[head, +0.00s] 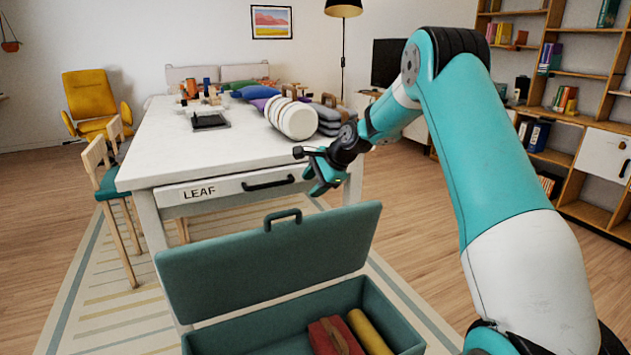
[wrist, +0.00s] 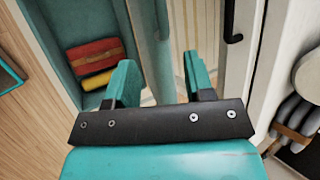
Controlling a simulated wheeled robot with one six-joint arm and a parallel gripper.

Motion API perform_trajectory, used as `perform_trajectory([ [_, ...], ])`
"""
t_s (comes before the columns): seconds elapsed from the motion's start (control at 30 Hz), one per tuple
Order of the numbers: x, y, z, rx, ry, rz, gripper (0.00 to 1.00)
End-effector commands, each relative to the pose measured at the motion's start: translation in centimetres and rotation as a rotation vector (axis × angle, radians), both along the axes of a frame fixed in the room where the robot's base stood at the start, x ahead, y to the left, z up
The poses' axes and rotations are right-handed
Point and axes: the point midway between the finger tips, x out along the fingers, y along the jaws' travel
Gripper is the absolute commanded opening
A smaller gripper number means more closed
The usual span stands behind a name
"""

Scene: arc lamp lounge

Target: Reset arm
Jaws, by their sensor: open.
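My gripper (head: 318,168) is open and empty. In the head view it hangs in the air at the front right corner of the white table (head: 165,150), near the drawer marked LEAF (head: 225,190). In the wrist view its two teal fingers (wrist: 158,85) stand apart with nothing between them. My teal and white arm reaches in from the right and hides part of the room behind it.
Below stands a teal chest (head: 395,310) with its lid (head: 270,260) raised. A red block (head: 325,338) and a yellow roll (head: 368,332) lie inside. White rolls (head: 292,118) and cushions crowd the table's right side. A wooden chair (head: 112,190) stands at left.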

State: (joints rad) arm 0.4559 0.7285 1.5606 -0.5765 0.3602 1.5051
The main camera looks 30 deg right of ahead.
Motion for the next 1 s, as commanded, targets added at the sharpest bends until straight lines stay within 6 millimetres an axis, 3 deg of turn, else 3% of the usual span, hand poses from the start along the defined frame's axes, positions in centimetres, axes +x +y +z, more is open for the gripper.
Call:
perform_trajectory([
  [0.63,-0.5,-0.3,0.7,0.000,0.000,0.000,0.48],
  [0.73,-0.7,0.5,1.3,-0.011,-0.002,0.026,0.48],
  [0.87,-2.3,4.7,4.4,-0.078,-0.016,0.182,0.48],
  [1.0,-7.2,12.6,9.6,-0.213,-0.053,0.519,0.48],
])
